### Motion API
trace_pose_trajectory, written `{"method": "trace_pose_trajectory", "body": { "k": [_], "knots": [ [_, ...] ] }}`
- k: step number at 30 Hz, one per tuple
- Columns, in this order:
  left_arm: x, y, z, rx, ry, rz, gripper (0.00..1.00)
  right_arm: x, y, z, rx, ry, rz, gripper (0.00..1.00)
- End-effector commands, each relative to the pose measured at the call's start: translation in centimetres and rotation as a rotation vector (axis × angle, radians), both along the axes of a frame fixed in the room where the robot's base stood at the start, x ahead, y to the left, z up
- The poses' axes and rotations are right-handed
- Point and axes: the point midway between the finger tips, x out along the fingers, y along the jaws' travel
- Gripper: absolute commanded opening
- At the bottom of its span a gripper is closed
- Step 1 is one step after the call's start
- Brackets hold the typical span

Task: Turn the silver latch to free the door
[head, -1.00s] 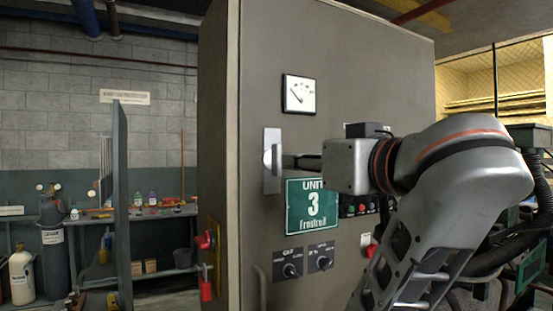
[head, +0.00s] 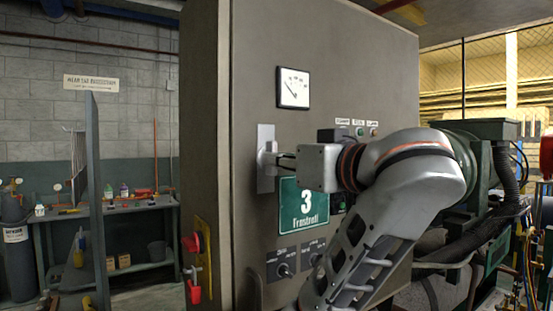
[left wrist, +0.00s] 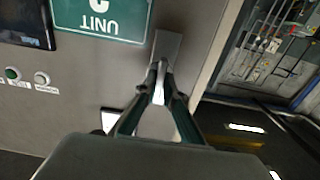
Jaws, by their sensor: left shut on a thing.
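The silver latch sits on a pale upright plate (head: 265,138) on the front of a tall grey cabinet door (head: 350,75). My left gripper (head: 281,160) reaches it from the right and is shut on the latch handle (head: 268,158). In the left wrist view both fingers (left wrist: 160,82) close around the bright handle, below the latch plate (left wrist: 168,46). The fingers partly hide the handle, so its exact angle is unclear. The door looks closed. My right gripper is not in view.
A gauge (head: 293,88) is above the latch and a green Unit 3 sign (head: 304,204) below it. A red padlock (head: 195,292) hangs at the cabinet's left edge. A workbench (head: 130,206) stands behind left; hoses and machinery (head: 490,200) are at right.

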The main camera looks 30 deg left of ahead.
Motion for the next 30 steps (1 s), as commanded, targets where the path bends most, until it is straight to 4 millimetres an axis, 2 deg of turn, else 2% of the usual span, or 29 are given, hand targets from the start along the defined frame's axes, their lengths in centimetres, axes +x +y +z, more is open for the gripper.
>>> {"method": "trace_pose_trajectory", "body": {
  "k": [30],
  "knots": [
    [-0.1,0.0,0.2,-0.148,-0.364,0.000,0.00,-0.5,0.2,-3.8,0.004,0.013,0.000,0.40]
  ]
}}
